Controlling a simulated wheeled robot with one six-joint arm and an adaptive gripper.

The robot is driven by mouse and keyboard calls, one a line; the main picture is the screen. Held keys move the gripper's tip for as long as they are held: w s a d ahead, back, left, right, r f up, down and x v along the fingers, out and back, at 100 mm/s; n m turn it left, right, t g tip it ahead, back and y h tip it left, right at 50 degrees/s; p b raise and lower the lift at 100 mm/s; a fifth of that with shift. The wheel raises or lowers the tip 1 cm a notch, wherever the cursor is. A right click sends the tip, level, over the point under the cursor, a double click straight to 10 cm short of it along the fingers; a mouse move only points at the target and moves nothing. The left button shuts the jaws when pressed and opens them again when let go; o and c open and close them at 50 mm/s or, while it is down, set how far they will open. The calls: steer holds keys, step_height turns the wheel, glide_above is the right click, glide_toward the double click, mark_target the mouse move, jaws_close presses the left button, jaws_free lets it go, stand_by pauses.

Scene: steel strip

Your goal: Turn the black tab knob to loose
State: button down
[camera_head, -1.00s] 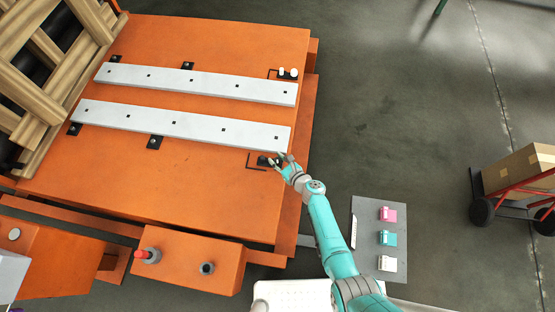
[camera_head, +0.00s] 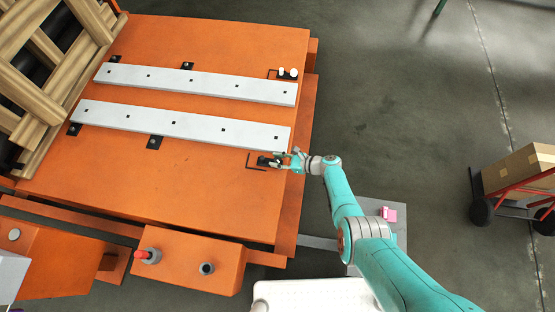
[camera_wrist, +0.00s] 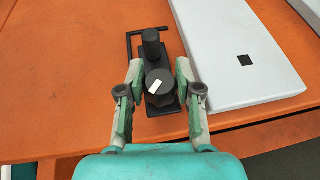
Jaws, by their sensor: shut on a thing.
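The black tab knob (camera_wrist: 160,84) has a white mark on its top and stands on a small black base plate, seen in the wrist view. My gripper (camera_wrist: 159,76) has a finger on each side of the knob and is shut on it. In the head view my gripper (camera_head: 285,161) is at the right edge of the orange table, at the black fixture (camera_head: 264,161). A black post (camera_wrist: 151,42) stands on the same plate just beyond the knob.
Two long pale steel strips (camera_head: 175,124) lie on the orange table (camera_head: 160,190). A box with a red knob (camera_head: 150,256) is below the table.

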steer(key=shift+n+g, duration=0.4)
stand_by(0.4)
steer(key=c, duration=0.8)
jaws_free()
steer(key=shift+o, duration=0.2)
steer(key=shift+d, duration=0.1)
steer(key=v, duration=1.1)
steer(key=shift+d, duration=0.35)
steer(key=shift+r, duration=0.15)
